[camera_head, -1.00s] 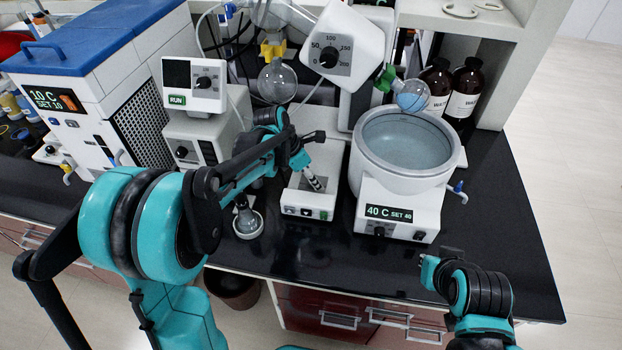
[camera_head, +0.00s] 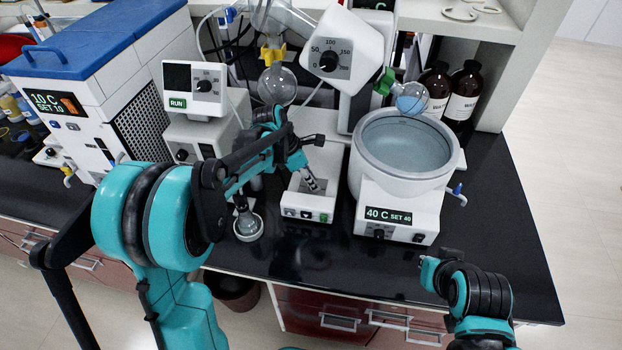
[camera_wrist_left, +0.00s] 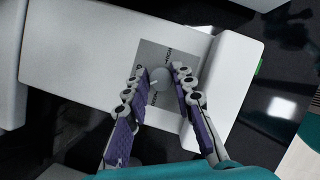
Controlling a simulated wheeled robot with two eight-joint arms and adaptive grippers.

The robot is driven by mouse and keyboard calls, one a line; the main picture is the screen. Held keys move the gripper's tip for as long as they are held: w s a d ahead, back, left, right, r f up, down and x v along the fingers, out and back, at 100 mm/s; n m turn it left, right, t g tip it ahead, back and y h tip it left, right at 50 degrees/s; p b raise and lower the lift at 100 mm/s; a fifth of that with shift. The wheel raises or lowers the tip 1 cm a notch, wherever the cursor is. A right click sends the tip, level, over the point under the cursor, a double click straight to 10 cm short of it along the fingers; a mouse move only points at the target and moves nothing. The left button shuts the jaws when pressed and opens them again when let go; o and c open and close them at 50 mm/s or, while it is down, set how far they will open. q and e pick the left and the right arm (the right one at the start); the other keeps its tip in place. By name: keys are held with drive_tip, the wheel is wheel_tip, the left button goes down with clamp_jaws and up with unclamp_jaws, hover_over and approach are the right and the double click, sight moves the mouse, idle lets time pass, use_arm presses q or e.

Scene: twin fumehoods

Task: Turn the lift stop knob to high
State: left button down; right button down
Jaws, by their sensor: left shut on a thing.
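The lift stop knob (camera_wrist_left: 160,78) is a small round grey knob on a grey label plate (camera_wrist_left: 178,45) marked HIGH, in the left wrist view. The plate lies on top of the white evaporator base (camera_head: 295,205), which shows in the middle of the head view. My left gripper (camera_head: 317,186) reaches down onto it. In the left wrist view my left gripper's two fingers (camera_wrist_left: 161,86) stand on either side of the knob and are shut on it. The knob's pointer is hard to make out. My right arm's end (camera_head: 430,270) is at lower right, its fingers unclear.
The white heating bath (camera_head: 400,195) reading 40 C stands just right of the base. A small flask (camera_head: 248,222) stands close to its left, below my left arm. A round flask (camera_head: 277,85) hangs behind. The black bench front right (camera_head: 500,240) is clear.

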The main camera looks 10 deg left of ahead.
use_arm(q)
drive_tip(key=shift+w+m+g+p, duration=0.1)
drive_tip(key=shift+m+g+p, duration=0.5)
drive_tip(key=shift+m, duration=1.3)
drive_tip(key=c, duration=1.3)
unclamp_jaws()
drive_tip(key=shift+o, duration=0.2)
drive_tip(key=v, duration=0.7)
drive_tip(key=shift+a+r, duration=0.2)
drive_tip(key=shift+w, duration=0.15)
